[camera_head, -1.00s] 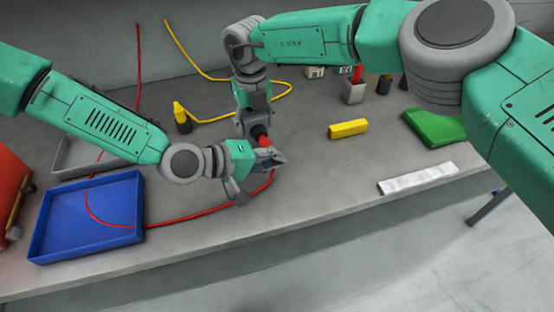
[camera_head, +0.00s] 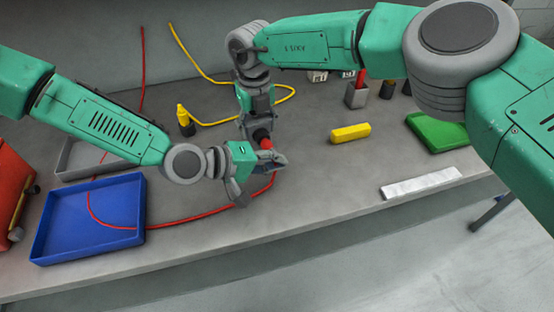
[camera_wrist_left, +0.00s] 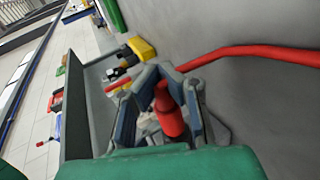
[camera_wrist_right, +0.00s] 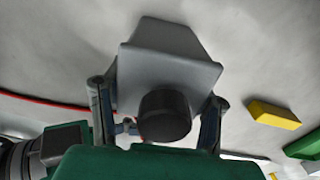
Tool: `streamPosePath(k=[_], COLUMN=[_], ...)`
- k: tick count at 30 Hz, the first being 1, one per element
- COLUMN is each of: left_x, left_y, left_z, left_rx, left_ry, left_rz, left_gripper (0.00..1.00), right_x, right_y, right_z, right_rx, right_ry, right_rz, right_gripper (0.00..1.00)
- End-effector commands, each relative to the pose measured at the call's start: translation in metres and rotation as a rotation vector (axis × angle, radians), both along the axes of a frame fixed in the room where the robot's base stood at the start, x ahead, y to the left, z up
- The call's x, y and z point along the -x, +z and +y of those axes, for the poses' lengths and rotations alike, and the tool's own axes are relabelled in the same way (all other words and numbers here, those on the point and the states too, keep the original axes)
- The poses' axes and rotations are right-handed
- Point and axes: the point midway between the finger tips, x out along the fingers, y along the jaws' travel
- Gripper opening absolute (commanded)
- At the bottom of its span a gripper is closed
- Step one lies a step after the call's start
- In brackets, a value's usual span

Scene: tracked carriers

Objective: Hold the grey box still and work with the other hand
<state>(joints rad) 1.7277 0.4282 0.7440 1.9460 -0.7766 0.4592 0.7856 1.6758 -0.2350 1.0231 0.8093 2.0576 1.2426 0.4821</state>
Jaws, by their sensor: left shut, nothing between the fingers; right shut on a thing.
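The grey box (camera_wrist_right: 165,65), with a round black part (camera_wrist_right: 165,115) on its near face, sits between the fingers of my right gripper (camera_wrist_right: 158,95), which is shut on it. In the head view the box is mostly hidden by my grippers. My left gripper (camera_wrist_left: 157,70) is shut, its fingertips close together with nothing gripped. A red plug (camera_wrist_left: 168,112) shows between its finger links; I cannot tell whether they touch. The red plug also shows in the head view (camera_head: 265,143), beside my grippers. The red cable (camera_head: 190,221) runs left along the bench into the blue tray (camera_head: 133,238).
A yellow cable (camera_head: 200,72) with a yellow-and-black plug (camera_head: 184,115) lies behind. A grey tray (camera_head: 75,172) is behind the blue tray. The front edge is clear.

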Motion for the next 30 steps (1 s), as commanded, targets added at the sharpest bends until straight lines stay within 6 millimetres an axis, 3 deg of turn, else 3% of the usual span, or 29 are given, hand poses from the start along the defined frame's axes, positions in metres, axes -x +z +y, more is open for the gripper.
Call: streamPosePath(k=[19,20,22,30], left_x=[-0.0066,-0.0065,-0.0063,-0.0057], left_y=[0.0001,0.0002,0.0003,0.0], left_z=[0.0032,0.0031,0.003,0.0027], left_rx=[0.001,0.001,0.0,0.0], left_ry=[0.002,0.002,0.001,0.0], left_rz=[0.0,-0.001,0.0,0.0], left_gripper=[0.0,0.06,0.29,0.29], right_x=[-0.0002,-0.0002,-0.0002,-0.0002], right_y=[0.0005,0.0004,0.0004,0.0004], right_z=[-0.0001,-0.0001,-0.0001,-0.0001], right_rx=[0.0,0.0,0.0,0.0], right_ry=[0.0,0.0,0.0,0.0], right_rz=[0.0,0.0,0.0,0.0], right_gripper=[0.17,0.17,0.17,0.17])
